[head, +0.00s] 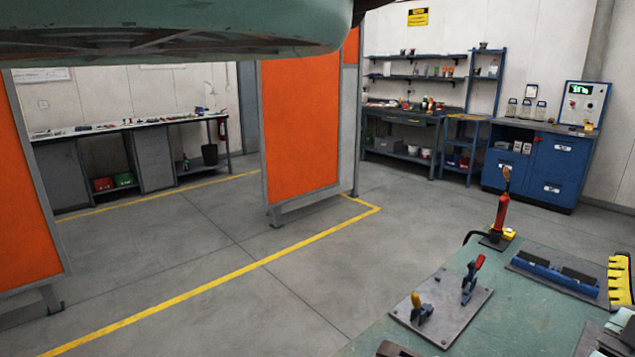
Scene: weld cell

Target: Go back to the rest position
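My gripper is not in the head view. A pale green, rounded body (180,28) hangs across the top left of the head view, close to the camera. I cannot tell what it belongs to. A green-topped table (515,320) fills the lower right corner. On it sits a grey plate (455,312) with a yellow-handled clamp (419,308) and a red-handled clamp (472,280). A red upright torch-like tool (501,212) stands at the table's far edge.
A blue fixture (555,270) and a yellow block (621,282) lie on the table's right. Orange panels (300,125) stand at the left and middle. A bench (150,150) and a blue cabinet (535,165) line the back. The grey floor (220,245) between is clear.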

